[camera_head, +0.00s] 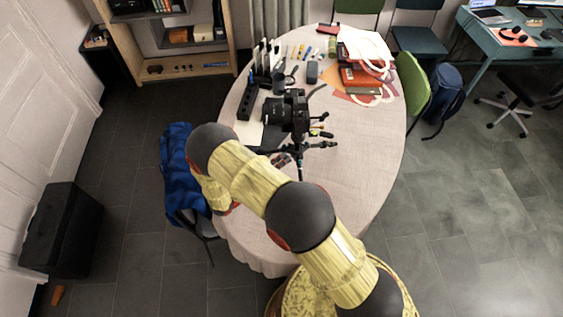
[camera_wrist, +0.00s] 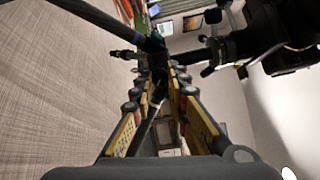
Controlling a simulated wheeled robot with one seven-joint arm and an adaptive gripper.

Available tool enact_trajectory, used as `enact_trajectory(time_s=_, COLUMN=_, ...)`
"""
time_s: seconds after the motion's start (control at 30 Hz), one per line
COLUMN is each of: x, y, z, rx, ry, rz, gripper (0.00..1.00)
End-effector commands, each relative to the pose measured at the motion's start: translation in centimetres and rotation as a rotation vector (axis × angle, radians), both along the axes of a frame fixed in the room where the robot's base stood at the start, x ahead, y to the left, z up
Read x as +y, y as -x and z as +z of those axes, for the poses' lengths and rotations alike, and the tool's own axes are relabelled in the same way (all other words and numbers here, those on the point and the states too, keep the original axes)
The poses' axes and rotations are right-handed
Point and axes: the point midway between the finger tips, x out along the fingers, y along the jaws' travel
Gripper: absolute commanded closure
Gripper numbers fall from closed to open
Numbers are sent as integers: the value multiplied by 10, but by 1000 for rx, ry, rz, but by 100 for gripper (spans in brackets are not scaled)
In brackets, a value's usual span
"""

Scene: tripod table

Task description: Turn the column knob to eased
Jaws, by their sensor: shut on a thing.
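The black tripod (camera_head: 299,147) stands on the table with a camera (camera_head: 287,110) mounted on top. In the wrist view the tripod (camera_wrist: 152,44) appears sideways, with a dark leg running to the top left and the camera (camera_wrist: 285,45) at the right. My gripper (camera_wrist: 158,78) reaches up to the tripod's middle, its two yellow-and-black fingers on either side of a small dark part there. It is shut on this part, apparently the column knob (camera_wrist: 158,85), which is mostly hidden between the fingertips. The knob's setting cannot be read. In the head view my arm hides most of the gripper.
The oval table (camera_head: 365,160) has a clear right side. Behind the tripod are a black rack (camera_head: 247,100), pens and small items, and a white bag (camera_head: 364,45) with red boxes. A chair with blue cloth (camera_head: 178,165) stands at the left edge.

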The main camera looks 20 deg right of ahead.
Motion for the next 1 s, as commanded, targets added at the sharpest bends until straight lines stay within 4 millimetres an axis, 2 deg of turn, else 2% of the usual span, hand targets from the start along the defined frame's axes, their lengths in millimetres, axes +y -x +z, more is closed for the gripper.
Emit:
enact_trajectory(time_s=0.03, x=1, y=-1, z=0, rx=-2, ry=0, rz=2, gripper=100)
enact_trajectory(time_s=0.07, x=1, y=-1, z=0, rx=-2, ry=-1, rz=2, gripper=83)
enact_trajectory(time_s=0.37, x=0, y=0, z=0, rx=-1, ry=0, rz=1, gripper=66)
enact_trajectory(time_s=0.73, x=5, y=1, z=0, rx=-1, ry=-1, rz=2, gripper=65)
enact_trajectory(time_s=0.87, x=20, y=7, z=0, rx=-2, ry=-1, rz=4, gripper=65)
enact_trajectory(time_s=1.0, x=46, y=17, z=0, rx=-2, ry=-1, rz=5, gripper=65)
